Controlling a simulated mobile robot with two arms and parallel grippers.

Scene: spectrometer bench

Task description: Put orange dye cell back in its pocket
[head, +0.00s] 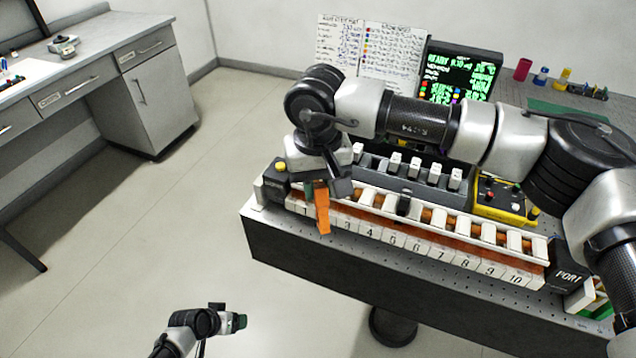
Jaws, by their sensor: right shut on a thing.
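The orange dye cell (322,213) is in my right gripper (324,184), which is shut on it. The cell hangs slightly tilted at the left end of the long numbered rack (430,251), over its front edge. It covers the label between 1 and 3. My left gripper (238,321) is low at the bottom of the view, over the floor and away from the bench. Its fingers are too small to read.
A second rack with white-topped pieces (411,173) stands behind the numbered one. A yellow control box (503,203) is to its right, and a dark block marked PORT (568,277) is at the right end. A lit screen (459,78) stands behind my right arm.

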